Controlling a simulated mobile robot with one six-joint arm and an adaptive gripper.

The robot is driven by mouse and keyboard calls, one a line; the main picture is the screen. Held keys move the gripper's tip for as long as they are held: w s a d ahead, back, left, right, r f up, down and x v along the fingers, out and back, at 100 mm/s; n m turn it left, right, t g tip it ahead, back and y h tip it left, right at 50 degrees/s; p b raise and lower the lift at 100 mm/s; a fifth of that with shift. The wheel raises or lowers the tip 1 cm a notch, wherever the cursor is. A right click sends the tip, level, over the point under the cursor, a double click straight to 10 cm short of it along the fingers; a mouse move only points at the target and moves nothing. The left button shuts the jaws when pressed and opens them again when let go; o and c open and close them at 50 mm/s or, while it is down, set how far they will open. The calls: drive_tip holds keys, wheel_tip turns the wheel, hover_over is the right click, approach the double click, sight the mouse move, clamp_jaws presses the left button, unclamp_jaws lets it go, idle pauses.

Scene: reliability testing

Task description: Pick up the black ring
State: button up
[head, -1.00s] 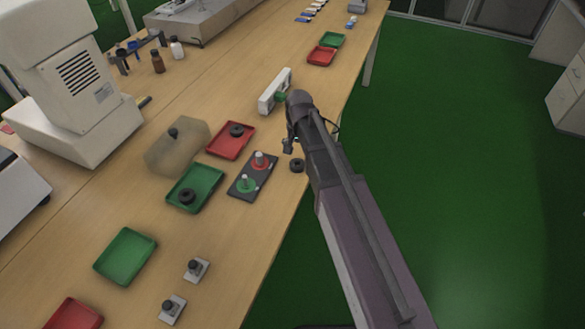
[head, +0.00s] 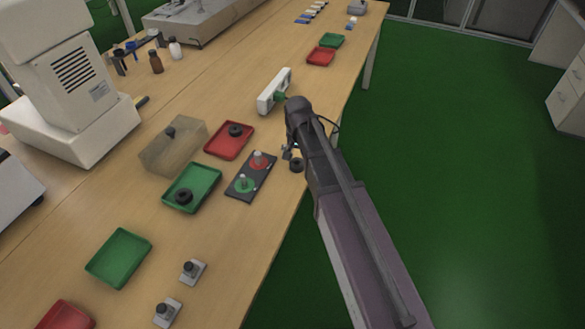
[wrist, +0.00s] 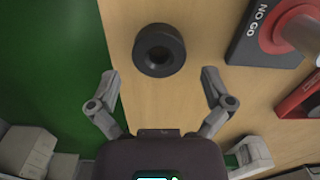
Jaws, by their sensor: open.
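A black ring (head: 296,164) lies on the bare table near its right edge, beside the gauge board. In the wrist view the ring (wrist: 159,50) sits flat on the wood, just beyond and centred between the fingertips. My gripper (wrist: 160,77) is open and empty, its fingers spread wider than the ring. In the head view my gripper (head: 290,152) is close to the ring and partly hidden by my arm. Another black ring (head: 183,197) lies in a green tray (head: 205,174), and one more (head: 235,130) lies in a red tray (head: 217,150).
The dark gauge board (head: 240,192) with red and green posts stands left of the loose ring; its "NO GO" end (wrist: 245,50) shows in the wrist view. A white block-like device (head: 275,92) stands farther back.

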drive_tip(key=shift+f+b, duration=0.85)
drive_tip(key=shift+f, duration=0.25)
drive_tip(key=c, duration=1)
